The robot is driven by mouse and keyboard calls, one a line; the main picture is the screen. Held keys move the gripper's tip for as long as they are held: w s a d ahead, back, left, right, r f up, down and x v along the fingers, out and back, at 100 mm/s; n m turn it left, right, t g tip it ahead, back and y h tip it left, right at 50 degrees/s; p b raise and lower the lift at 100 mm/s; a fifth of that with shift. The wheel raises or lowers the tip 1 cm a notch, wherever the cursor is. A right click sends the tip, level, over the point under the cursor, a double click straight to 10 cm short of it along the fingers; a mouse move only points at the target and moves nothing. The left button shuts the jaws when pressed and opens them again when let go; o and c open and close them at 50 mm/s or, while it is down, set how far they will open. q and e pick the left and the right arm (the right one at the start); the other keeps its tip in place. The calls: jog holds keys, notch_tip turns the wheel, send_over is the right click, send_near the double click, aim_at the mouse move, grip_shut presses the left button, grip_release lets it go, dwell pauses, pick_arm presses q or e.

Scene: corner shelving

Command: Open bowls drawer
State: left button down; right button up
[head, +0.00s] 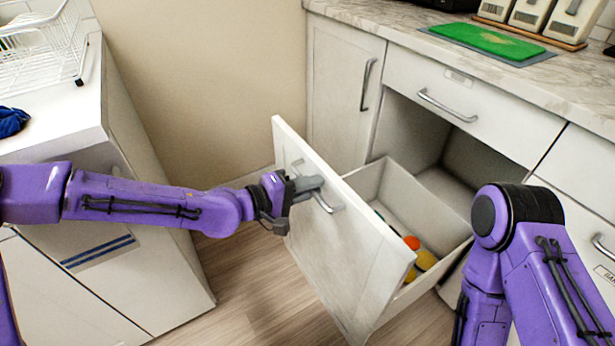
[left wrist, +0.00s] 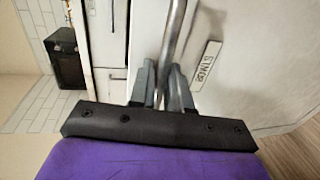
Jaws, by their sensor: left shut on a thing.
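The bowls drawer (head: 340,262) is pulled far out of the lower cabinet, with its white front standing clear of the frame. Its box (head: 385,190) is open to view from above. My left gripper (head: 310,184) is shut on the drawer's metal handle (head: 331,207). In the left wrist view the fingers (left wrist: 161,82) close around the handle bar (left wrist: 176,35). A label (left wrist: 206,65) on the drawer front shows upside down beside it and seems to read BOWLS. My right arm is at the right; its gripper is out of view.
An orange ball (head: 411,242) and a yellow thing (head: 426,260) lie in the drawer. A closed drawer (head: 475,105) sits above, and a closed cupboard door (head: 335,85) stands beside it. A white counter (head: 55,130) with a wire rack (head: 40,50) is at left. Wooden floor (head: 235,290) shows between.

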pick_arm(q)
jog(key=shift+s+a, duration=0.2)
jog(key=shift+a, duration=0.1)
pick_arm(e)
jog(key=shift+w+a, duration=0.15)
jog(key=shift+w, duration=0.15)
pick_arm(q)
jog(key=shift+a, duration=0.1)
jog(key=c, duration=1.3)
grip_release()
jog(key=shift+o, duration=0.2)
jog(key=p+v, duration=0.1)
jog(key=v, duration=0.9)
jog(key=shift+s+a+p, duration=0.15)
jog(key=shift+s+p, duration=0.05)
jog(key=shift+p, duration=0.15)
pick_arm(e)
jog(key=shift+r, duration=0.8)
